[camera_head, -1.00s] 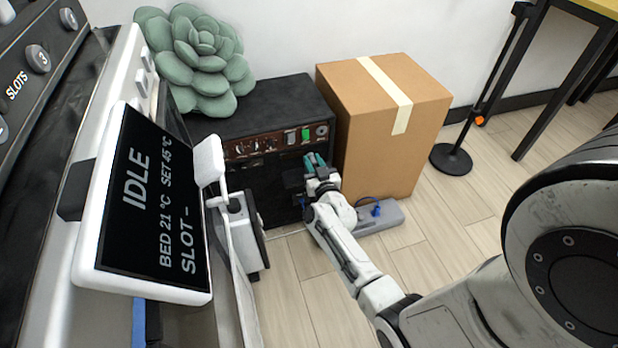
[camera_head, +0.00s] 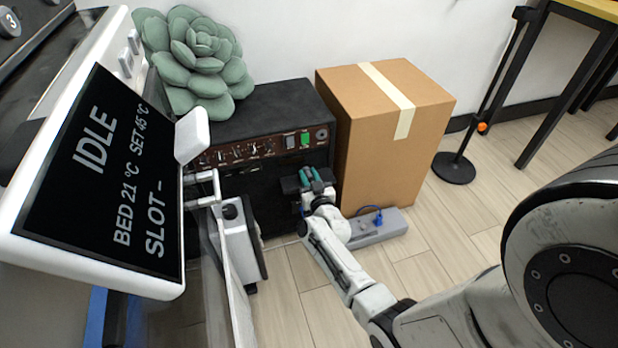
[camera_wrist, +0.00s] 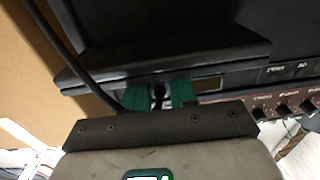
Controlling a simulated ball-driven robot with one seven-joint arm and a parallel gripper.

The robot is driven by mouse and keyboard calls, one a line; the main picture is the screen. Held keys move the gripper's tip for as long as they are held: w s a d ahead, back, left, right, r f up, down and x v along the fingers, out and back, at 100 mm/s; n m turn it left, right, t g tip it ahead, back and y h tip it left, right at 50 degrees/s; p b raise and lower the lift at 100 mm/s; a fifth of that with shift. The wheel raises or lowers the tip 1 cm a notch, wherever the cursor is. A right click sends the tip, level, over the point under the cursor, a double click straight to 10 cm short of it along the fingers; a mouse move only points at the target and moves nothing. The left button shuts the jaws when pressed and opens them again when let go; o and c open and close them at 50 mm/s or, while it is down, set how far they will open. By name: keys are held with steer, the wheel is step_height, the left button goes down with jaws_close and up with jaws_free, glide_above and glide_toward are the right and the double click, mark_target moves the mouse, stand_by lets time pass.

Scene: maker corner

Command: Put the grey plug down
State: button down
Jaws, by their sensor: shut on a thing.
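My gripper (camera_head: 313,177), with teal fingertips, is in front of the black amplifier's face, below its knob panel. In the wrist view the fingertips (camera_wrist: 160,96) are closed around a small light-grey and black piece, the grey plug (camera_wrist: 159,92), mostly hidden between them. A black cable (camera_wrist: 72,55) runs down to the left fingertip in the wrist view. The plug cannot be made out in the head view. A flat black ledge (camera_wrist: 165,55) lies just beyond the fingertips; I cannot tell whether the plug touches it.
The black amplifier (camera_head: 262,105) bears a green plush succulent (camera_head: 200,60). A cardboard box (camera_head: 375,150) stands right of it. A grey power strip (camera_head: 390,230) with a blue plug (camera_head: 378,218) lies on the floor. A white machine with a screen (camera_head: 105,180) fills the left.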

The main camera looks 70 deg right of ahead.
steer(key=shift+a+f+b, duration=0.15)
steer(key=shift+f+b, duration=0.25)
steer(key=shift+f, duration=0.3)
steer(key=c, duration=1.1)
jaws_free()
steer(key=shift+s+f, duration=0.1)
steer(key=shift+o, duration=1)
steer(key=shift+r, duration=0.2)
steer(key=shift+r+p, duration=0.35)
steer(key=shift+p, duration=0.25)
steer(key=p+v, duration=0.4)
steer(key=v, duration=0.7)
steer(key=w+a+n+g+y, duration=0.1)
steer(key=w+a+n+y, duration=0.25)
steer(key=a+y, duration=0.4)
steer(key=w+a+n+y, duration=0.3)
steer(key=a+n+y, duration=0.15)
steer(key=a, duration=0.65)
steer(key=s+a+r+g, duration=0.4)
steer(key=s+g, duration=0.1)
steer(key=s, duration=0.3)
steer(key=s+a+r+n+g+y, duration=0.1)
steer(key=s+a+r+g, duration=0.3)
steer(key=s, duration=0.4)
steer(key=shift+s+g, duration=0.25)
steer(key=shift+g, duration=0.15)
